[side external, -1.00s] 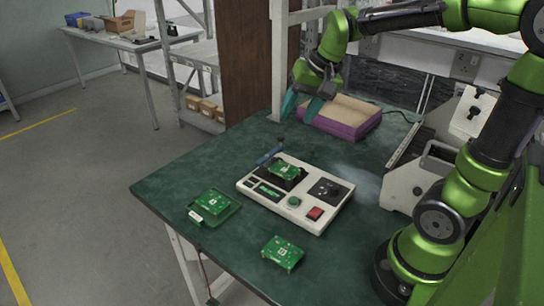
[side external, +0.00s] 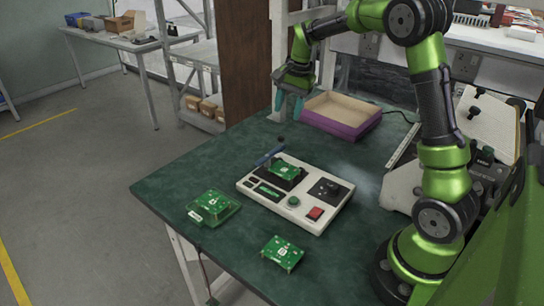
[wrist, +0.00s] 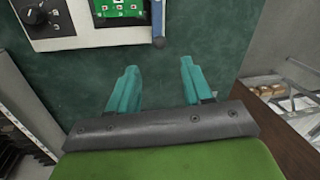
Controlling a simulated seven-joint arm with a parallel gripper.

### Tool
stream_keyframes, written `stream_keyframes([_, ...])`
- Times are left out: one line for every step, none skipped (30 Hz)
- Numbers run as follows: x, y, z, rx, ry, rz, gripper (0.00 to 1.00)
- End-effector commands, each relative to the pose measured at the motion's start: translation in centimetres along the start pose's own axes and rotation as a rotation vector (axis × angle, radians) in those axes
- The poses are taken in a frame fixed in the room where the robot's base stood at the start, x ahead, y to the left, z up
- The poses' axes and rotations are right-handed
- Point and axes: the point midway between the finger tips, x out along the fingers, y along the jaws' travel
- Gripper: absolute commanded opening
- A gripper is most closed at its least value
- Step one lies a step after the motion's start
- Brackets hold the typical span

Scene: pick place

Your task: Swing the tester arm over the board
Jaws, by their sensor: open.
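The tester (side external: 308,206) is a white box on the green table, with a knob, a green button and a red button. A green board (side external: 286,169) sits on its black bed; the board also shows in the wrist view (wrist: 117,12). The blue tester arm (side external: 268,156) lies along the tester's far left edge, beside the board; its rounded end shows in the wrist view (wrist: 158,42). My gripper (side external: 288,104) is open and empty above the table, behind the tester arm. Its teal fingers (wrist: 160,88) are spread apart with bare table between them.
A purple-sided tray (side external: 347,128) stands right of my gripper. A table post stands behind my gripper.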

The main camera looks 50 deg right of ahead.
Motion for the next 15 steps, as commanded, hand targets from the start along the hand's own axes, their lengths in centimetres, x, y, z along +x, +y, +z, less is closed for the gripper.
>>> stream_keyframes([1.3,0.1,0.1,0.001,-0.003,0.004,0.50])
stream_keyframes([2.0,0.1,0.0,0.001,-0.003,0.004,0.50])
stream_keyframes([2.9,0.1,0.0,0.001,-0.002,0.004,0.50])
stream_keyframes([3.5,0.1,0.0,0.002,-0.002,0.004,0.50])
stream_keyframes([4.1,0.1,0.0,0.002,-0.003,0.004,0.50])
stream_keyframes([4.9,0.1,0.0,0.000,-0.002,0.004,0.50])
stream_keyframes([5.5,0.1,0.0,0.000,-0.002,0.003,0.50])
stream_keyframes([6.0,0.1,0.0,0.000,-0.003,0.003,0.50])
stream_keyframes([6.6,0.1,0.0,0.000,-0.002,0.002,0.50])
stream_keyframes([7.0,0.1,0.0,0.000,-0.001,0.002,0.50])
stream_keyframes([7.5,0.1,0.0,0.000,-0.001,0.002,0.50])
stream_keyframes([7.9,0.0,0.0,0.001,-0.001,0.001,0.50])
stream_keyframes([8.2,0.0,0.0,0.001,-0.001,0.001,0.50])
stream_keyframes([8.4,0.0,0.0,0.001,-0.001,0.000,0.50])
stream_keyframes([8.7,0.0,0.0,0.000,0.000,0.000,0.50])
